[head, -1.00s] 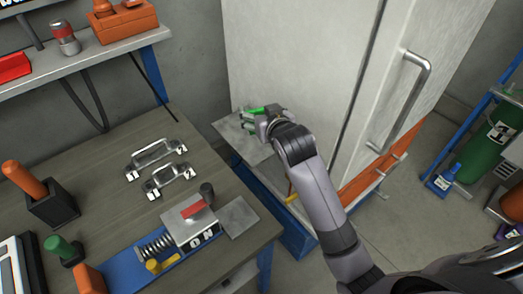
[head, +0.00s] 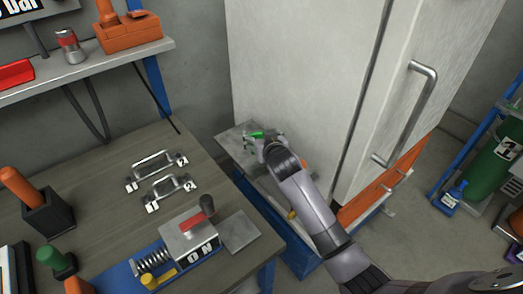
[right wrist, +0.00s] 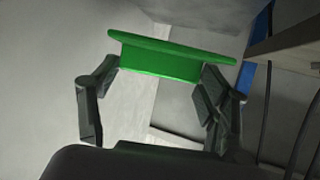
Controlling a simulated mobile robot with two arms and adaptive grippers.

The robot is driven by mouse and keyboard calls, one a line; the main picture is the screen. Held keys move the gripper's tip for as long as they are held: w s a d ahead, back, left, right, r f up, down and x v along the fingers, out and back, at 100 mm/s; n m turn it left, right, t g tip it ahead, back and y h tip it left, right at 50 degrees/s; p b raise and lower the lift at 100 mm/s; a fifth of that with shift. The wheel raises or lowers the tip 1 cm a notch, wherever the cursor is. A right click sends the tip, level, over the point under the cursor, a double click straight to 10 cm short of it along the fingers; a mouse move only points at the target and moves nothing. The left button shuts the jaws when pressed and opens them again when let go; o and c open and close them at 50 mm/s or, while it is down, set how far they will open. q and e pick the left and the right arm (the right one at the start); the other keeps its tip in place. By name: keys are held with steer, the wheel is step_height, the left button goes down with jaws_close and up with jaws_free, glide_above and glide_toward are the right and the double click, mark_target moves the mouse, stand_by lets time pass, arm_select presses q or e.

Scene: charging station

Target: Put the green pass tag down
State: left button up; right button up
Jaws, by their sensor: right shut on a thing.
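The green pass tag (head: 257,134) is at my right gripper (head: 262,142), over the grey metal plate (head: 233,136) beside the tall pale cabinet. In the right wrist view the tag (right wrist: 165,58) spans the space between the two fingers of my right gripper (right wrist: 160,90), which is shut on it. I cannot tell whether the tag touches the plate. My left gripper is not in view.
The tall pale cabinet (head: 300,70) with a metal handle (head: 410,110) stands right behind my gripper. The workbench (head: 110,225) on the left holds two metal handles and a switch box (head: 190,235). A shelf (head: 90,62) is above it.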

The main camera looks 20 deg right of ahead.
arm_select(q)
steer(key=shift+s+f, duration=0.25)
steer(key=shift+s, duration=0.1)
arm_select(e)
steer(key=shift+f, duration=3.05)
steer(key=o, duration=1)
steer(key=shift+f, duration=0.1)
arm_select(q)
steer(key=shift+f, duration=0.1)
arm_select(e)
steer(key=shift+r, duration=0.2)
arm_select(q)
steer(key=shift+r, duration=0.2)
arm_select(e)
steer(key=v, duration=0.7)
steer(key=shift+s, duration=0.3)
